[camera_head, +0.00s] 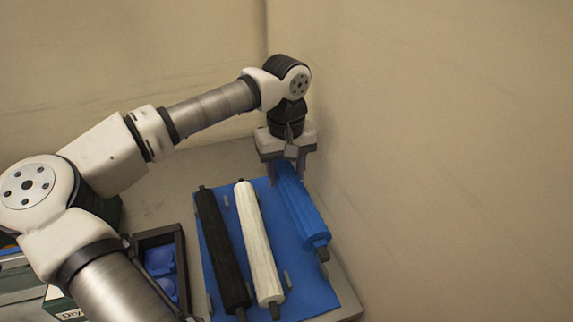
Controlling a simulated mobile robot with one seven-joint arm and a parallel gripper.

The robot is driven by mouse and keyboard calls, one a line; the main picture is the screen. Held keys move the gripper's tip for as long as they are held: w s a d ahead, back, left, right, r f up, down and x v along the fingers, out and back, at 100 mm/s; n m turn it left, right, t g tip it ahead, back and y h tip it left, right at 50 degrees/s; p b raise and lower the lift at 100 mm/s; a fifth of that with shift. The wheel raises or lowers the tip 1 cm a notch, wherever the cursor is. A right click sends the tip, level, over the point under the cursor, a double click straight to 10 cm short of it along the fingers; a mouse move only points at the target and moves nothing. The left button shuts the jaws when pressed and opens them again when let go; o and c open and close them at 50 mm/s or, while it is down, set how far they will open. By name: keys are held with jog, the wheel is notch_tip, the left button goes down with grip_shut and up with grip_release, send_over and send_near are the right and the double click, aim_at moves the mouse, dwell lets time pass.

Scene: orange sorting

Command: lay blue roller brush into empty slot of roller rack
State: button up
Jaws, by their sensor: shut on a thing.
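My gripper (287,168) points down and is shut on the far end of the blue roller brush (304,213).
A dark tray (182,248) with blue items stands left of the rack, partly hidden by my arm. A box labelled "Dry" (65,309) is at the lower left. A beige wall (440,150) rises close on the right. Bare table (165,190) shows behind the tray.

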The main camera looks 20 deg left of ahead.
jog(key=shift+s+f+b, duration=0.15)
jog(key=shift+f+b, duration=0.15)
jog(key=shift+f, duration=0.15)
notch_tip(320, 180, down, 14)
jog(key=b, duration=0.9)
jog(key=shift+r, duration=0.2)
jog(key=shift+f+b, duration=0.25)
jog(key=shift+b, duration=0.2)
dwell(0.3)
jog(key=o, duration=1)
